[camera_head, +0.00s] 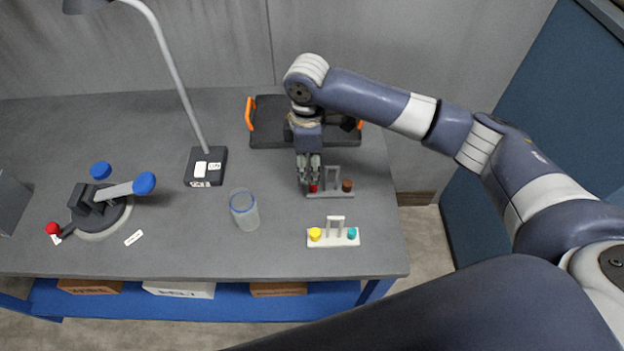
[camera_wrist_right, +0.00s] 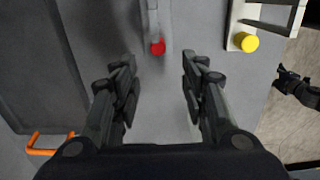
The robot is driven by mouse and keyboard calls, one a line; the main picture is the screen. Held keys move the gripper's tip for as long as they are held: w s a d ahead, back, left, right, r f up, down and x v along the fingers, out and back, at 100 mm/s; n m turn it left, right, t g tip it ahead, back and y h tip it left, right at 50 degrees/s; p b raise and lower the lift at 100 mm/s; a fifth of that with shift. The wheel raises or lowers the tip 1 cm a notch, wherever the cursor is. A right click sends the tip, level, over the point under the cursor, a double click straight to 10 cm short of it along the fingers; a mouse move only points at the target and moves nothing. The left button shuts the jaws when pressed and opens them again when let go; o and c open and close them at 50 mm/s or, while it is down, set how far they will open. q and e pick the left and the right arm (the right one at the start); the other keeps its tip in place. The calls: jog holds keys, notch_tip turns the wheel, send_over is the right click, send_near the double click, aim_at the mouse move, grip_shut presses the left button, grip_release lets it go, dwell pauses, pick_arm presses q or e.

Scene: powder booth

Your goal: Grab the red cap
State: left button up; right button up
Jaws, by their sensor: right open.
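The red cap (camera_head: 313,188) sits at the left end of a small grey rack (camera_head: 335,195), partly hidden by my gripper in the head view. In the right wrist view the red cap (camera_wrist_right: 158,47) shows clear, centred between the fingertips and ahead of them, at the end of the grey rack (camera_wrist_right: 153,18). My right gripper (camera_head: 308,184) is open and points down at the cap. Its spread fingers also show in the right wrist view (camera_wrist_right: 158,72), with nothing between them. My left gripper is not in view.
A brown cap (camera_head: 347,185) is on the same rack. A white rack (camera_head: 334,242) with yellow (camera_head: 315,234) and teal (camera_head: 352,233) caps stands in front. A black tray (camera_head: 270,138) with orange handles lies behind. A clear cup (camera_head: 245,212) and lamp base (camera_head: 205,167) stand left.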

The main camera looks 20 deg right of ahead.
aim_at(314, 186)
jog(key=shift+s+f, duration=0.15)
jog(key=shift+f, duration=0.6)
jog(key=shift+d+f, duration=0.1)
jog(key=shift+f, duration=0.25)
jog(key=f, duration=0.1)
jog(key=f+p, duration=0.1)
jog(key=f, duration=0.1)
jog(key=f+p, duration=0.1)
jog(key=shift+d+f, duration=0.35)
jog(key=shift+f, duration=0.05)
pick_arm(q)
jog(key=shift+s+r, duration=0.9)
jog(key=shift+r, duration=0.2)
pick_arm(e)
jog(key=c, duration=0.7)
